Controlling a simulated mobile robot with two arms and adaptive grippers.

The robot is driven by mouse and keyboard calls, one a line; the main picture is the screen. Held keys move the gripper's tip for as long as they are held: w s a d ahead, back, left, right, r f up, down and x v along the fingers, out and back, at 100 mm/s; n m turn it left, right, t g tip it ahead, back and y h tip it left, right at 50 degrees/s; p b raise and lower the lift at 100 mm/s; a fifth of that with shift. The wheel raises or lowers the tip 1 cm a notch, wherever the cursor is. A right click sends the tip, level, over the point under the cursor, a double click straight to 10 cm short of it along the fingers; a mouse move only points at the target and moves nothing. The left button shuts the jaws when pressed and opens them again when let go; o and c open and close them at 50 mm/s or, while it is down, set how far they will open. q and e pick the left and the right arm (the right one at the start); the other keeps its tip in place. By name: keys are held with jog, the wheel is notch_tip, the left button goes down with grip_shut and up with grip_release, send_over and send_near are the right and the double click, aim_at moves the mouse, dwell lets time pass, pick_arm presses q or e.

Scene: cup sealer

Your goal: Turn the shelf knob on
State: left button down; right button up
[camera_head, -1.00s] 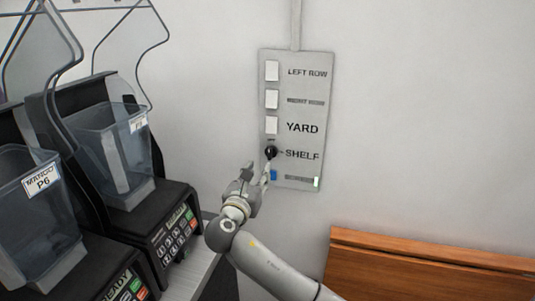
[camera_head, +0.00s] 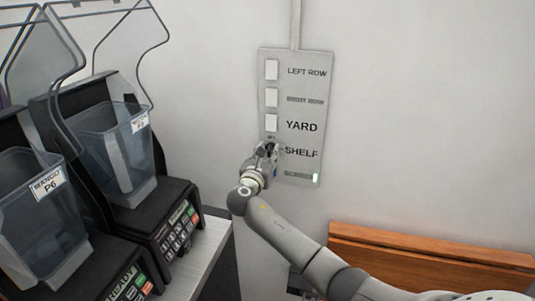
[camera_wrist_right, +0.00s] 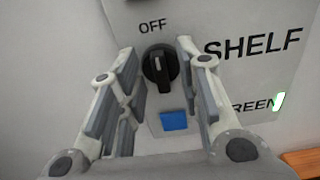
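The shelf knob (camera_wrist_right: 160,67) is a black rotary knob on a grey wall panel (camera_head: 309,95), beside the word SHELF and below the word OFF. In the right wrist view its white pointer mark is upward, toward OFF. My right gripper (camera_head: 266,153) is at the panel in the head view and mostly hides the knob there. My left gripper is not in view.
A blue square (camera_wrist_right: 174,121) sits just below the knob. White switches (camera_head: 271,97) are above it on the panel. A wooden board (camera_head: 430,260) is at lower right.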

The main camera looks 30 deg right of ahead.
grip_shut()
